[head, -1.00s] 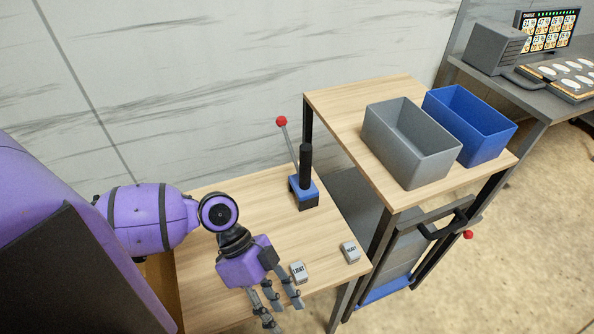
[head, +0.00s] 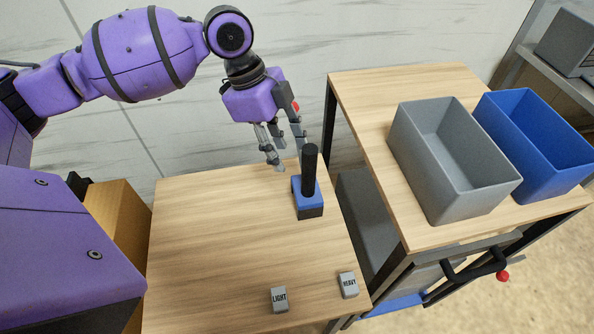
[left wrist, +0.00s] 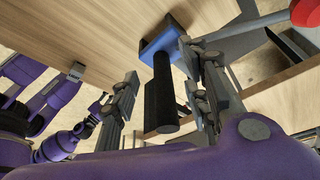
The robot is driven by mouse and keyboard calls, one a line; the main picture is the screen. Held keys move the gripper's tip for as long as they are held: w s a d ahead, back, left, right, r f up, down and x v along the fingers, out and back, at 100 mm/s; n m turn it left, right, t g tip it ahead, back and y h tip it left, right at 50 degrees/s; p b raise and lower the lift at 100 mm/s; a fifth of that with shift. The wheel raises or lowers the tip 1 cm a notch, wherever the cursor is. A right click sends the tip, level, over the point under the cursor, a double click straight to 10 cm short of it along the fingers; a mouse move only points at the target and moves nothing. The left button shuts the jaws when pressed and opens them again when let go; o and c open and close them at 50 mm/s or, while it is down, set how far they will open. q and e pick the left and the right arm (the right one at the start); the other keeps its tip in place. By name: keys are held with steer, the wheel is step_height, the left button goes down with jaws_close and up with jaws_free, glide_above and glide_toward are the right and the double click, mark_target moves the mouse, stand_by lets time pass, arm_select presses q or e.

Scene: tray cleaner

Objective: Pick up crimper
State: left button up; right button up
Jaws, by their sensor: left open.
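The crimper (head: 309,190) stands upright on the near wooden table, with a blue and black base and a thick black cylinder. Its red lever knob (head: 295,106) shows partly behind my left gripper (head: 287,158) in the head view. My left gripper is open and empty, above and just left of the crimper at the table's back edge. In the left wrist view, the black cylinder (left wrist: 163,98) appears between the spread fingers, with the red knob (left wrist: 306,12) at the top right. I cannot tell whether the fingers touch it. My right gripper is not seen.
A LIGHT block (head: 279,299) and a HEAVY block (head: 348,285) lie near the table's front edge. A higher table to the right holds a grey bin (head: 407,155) and a blue bin (head: 510,130). The wall is close behind. The table's left half is clear.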

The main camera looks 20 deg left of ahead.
mark_target(308, 172)
arm_select(q)
steer(key=shift+h, duration=0.3)
steer(key=d+f, duration=0.1)
steer(key=d, duration=0.1)
steer(key=d+f, duration=0.3)
steer(key=shift+s+d+f, duration=0.2)
steer(key=shift+d+f, duration=0.05)
steer(key=shift+d, duration=0.15)
jaws_close()
steer(key=shift+r, duration=0.1)
